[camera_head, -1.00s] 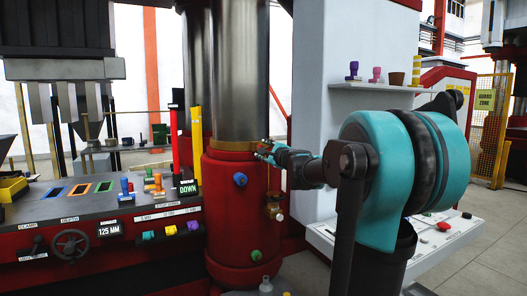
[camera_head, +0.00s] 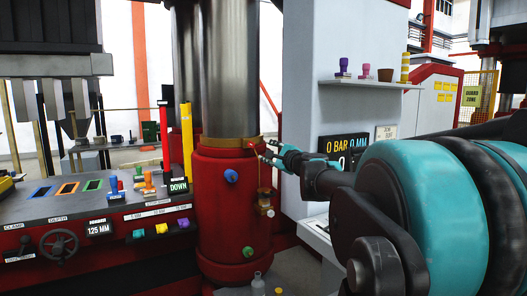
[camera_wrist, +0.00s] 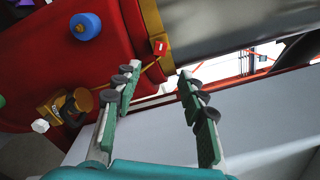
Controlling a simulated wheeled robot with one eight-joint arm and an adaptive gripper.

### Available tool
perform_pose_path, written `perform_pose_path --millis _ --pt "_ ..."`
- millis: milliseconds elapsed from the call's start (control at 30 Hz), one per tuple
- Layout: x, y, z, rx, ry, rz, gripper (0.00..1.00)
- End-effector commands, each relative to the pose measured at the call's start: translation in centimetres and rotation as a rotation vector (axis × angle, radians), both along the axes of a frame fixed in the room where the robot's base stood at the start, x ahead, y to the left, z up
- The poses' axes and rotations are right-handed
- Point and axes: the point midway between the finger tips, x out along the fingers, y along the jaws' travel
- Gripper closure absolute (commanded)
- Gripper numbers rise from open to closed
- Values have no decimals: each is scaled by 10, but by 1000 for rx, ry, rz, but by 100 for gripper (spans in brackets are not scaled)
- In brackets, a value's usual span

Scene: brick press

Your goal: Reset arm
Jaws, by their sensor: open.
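My gripper (camera_head: 272,152) is at the end of my teal and black arm, in front of the right side of the red press cylinder (camera_head: 222,205). In the wrist view my gripper (camera_wrist: 155,85) has its two green-padded fingers spread apart with nothing between them. Beyond the fingertips lie the brass collar (camera_wrist: 160,48) and the steel column (camera_wrist: 215,25). The brass valve (camera_wrist: 68,105) and a blue knob (camera_wrist: 85,26) on the red cylinder are left of the fingers, apart from them.
The control console (camera_head: 100,207) with levers, buttons and a handwheel (camera_head: 58,243) is at the left. A white shelf (camera_head: 370,84) with stamps and a brown pot stands on the grey panel. A display (camera_head: 343,143) is below it. A bottle (camera_head: 258,283) stands on the floor.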

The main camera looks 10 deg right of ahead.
Motion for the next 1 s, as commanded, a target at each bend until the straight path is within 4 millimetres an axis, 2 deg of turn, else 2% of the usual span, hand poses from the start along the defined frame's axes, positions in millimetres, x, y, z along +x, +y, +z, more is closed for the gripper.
perform_pose_path --millis 433,567,667,833,1000 --pt "-6 -1 0 -2 1 2 59" --pt "-12 10 -17 -75 7 34 59" --pt "-26 33 -53 -233 24 108 59" --pt "-73 72 -150 -619 71 299 59" --pt "-133 85 -251 -1004 134 508 59"
